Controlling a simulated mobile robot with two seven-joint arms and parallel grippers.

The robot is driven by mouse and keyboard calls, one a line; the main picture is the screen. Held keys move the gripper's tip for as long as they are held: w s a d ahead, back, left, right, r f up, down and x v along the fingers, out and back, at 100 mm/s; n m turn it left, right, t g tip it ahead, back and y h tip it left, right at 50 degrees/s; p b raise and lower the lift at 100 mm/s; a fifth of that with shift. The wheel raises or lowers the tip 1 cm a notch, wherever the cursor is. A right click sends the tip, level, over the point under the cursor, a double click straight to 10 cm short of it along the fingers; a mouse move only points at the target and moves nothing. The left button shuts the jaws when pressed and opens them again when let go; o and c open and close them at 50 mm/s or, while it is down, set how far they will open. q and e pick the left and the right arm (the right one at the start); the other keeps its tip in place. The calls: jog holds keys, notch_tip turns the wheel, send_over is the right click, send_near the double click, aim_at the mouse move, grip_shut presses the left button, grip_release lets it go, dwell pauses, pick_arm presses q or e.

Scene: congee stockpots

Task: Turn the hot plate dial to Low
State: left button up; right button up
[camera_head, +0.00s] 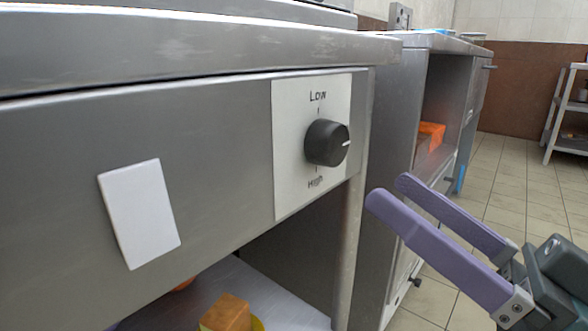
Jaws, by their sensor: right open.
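The hot plate dial (324,143) is a black round knob on a white plate (288,130) on the steel counter front. "Low" is printed above it and "High" below. Its white pointer mark faces right, between the two labels. My right gripper (387,190) has two purple fingers and is open and empty. In the picture its tips are below and right of the dial, apart from it. My left gripper is not in view.
A blank white plate (140,213) is on the counter front at left. A lower shelf (260,290) holds a brown block (228,314). A second steel cabinet (400,130) stands behind at right. Tiled floor (500,190) is open at right, with a rack (560,115) at the far right.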

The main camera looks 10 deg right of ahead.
aim_at(339, 149)
jog(key=b+x, duration=0.1)
jog(key=x, duration=0.5)
jog(key=shift+w+r, duration=0.1)
jog(key=shift+w, duration=0.05)
grip_shut()
dwell(0.4)
